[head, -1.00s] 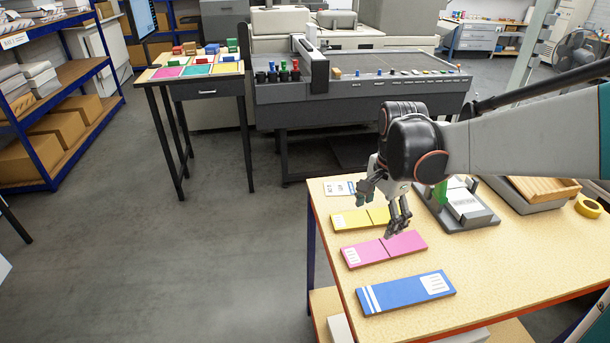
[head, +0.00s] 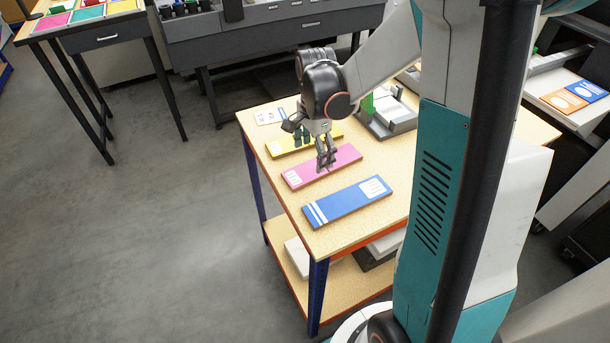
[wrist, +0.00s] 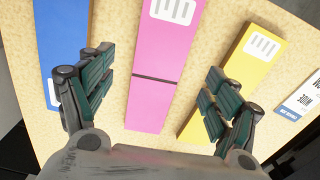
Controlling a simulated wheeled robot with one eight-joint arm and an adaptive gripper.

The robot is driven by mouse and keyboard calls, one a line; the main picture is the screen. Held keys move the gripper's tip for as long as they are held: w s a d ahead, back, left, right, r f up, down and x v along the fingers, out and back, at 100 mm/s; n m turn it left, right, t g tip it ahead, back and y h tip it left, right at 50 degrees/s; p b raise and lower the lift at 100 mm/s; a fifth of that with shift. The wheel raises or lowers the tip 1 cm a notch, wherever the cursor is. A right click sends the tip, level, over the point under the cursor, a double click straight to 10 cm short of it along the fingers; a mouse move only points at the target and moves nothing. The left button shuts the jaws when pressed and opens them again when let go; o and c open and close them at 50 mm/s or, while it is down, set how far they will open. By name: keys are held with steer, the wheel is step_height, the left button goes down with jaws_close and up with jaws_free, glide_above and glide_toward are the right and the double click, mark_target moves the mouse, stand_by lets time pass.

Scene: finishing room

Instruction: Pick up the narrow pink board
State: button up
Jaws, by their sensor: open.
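The narrow pink board (head: 296,179) lies flat on the wooden table, between a blue board and a yellow board. It has a white printed patch at one end and a dark line across its middle. My gripper (head: 326,161) is over the pink board in the head view and hides part of it. In the wrist view the pink board (wrist: 160,60) lies between the two spread fingers of my gripper (wrist: 155,95), which is open and empty. The right finger overlaps the yellow board in that view. I cannot tell the exact height above the board.
The wider blue board (head: 346,202) lies at the near side and the yellow board (head: 284,147) at the far side. A white card (head: 269,116) is beyond the yellow one. A grey fixture (head: 393,121) stands behind my gripper. The table's left edge (head: 278,204) is close.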

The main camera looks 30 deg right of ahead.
mark_target(313, 169)
step_height(313, 169, down, 5)
steer(key=shift+f+b, duration=0.15)
steer(key=shift+b, duration=0.9)
steer(key=c, duration=1.1)
